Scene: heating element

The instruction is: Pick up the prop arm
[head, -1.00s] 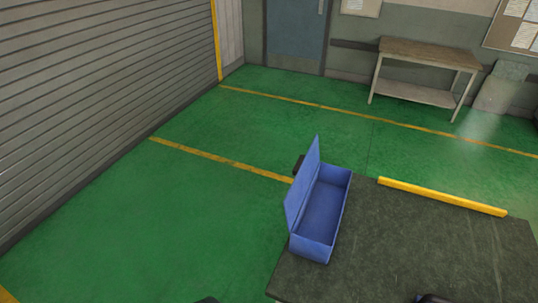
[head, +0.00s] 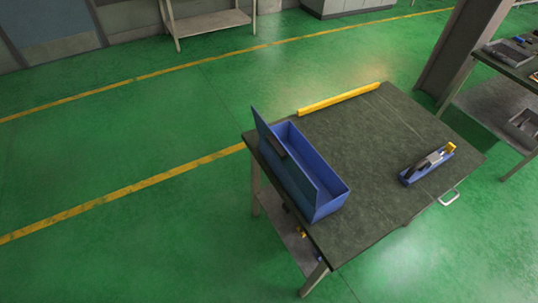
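No part is plainly marked as the prop arm. A long yellow bar (head: 339,98) lies along the far left edge of the dark table (head: 372,150). Near the table's right side sits a small blue holder (head: 410,176) with a dark and grey item (head: 430,161) on it and a yellow piece (head: 450,148) at its right end. I cannot tell which of these, if any, is the prop arm. An open blue box (head: 325,178) stands at the table's left edge, its lid (head: 285,172) raised on the left. Neither gripper is in view.
A metal handle (head: 449,197) sticks out at the table's right edge. Small items lie on the shelf (head: 290,238) below. Another table (head: 515,60) with trays and a pillar (head: 458,55) stand at the right. Green floor (head: 110,230) is clear at left.

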